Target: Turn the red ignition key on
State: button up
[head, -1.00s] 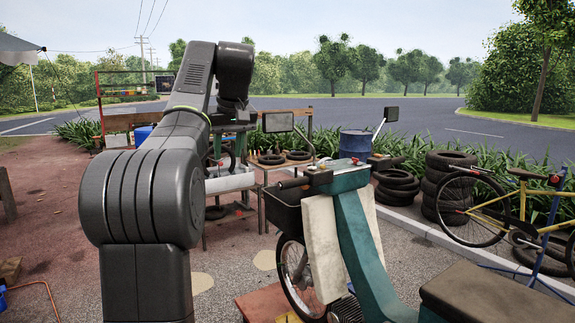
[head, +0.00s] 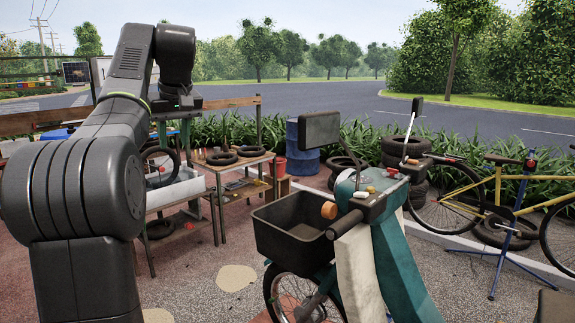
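A teal and cream motorbike (head: 400,262) stands at the right of centre in the head view, its handlebar turned towards me. A small red spot (head: 391,170) shows on the dark handlebar part near the right mirror; I cannot tell whether it is the ignition key. A small yellowish knob (head: 370,189) and a pale part sit on the teal top cover. My arm rises at the left, and its wrist end, with my gripper (head: 178,100), is well left of the handlebar and far from it.
A black basket (head: 288,240) is on the bike's front, with a mirror (head: 319,128) above it. A workbench (head: 240,163) with tyres and a blue drum (head: 302,147) stand behind. A yellow bicycle (head: 470,195) is at the right. Paved ground is open between arm and bike.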

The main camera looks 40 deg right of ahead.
aim_at(392, 171)
jog(key=i+z, duration=0.35)
jog(key=i+j+z, duration=0.1)
jog(key=i+z, duration=0.25)
jog(key=i+j+z, duration=0.15)
jog(key=i+z, duration=0.35)
jog(key=z, duration=0.2)
jog(key=i+z, duration=0.25)
jog(key=z, duration=0.2)
jog(key=i+z, duration=0.2)
jog(key=z, duration=0.2)
jog(key=i+j+z, duration=0.15)
jog(key=z, duration=0.3)
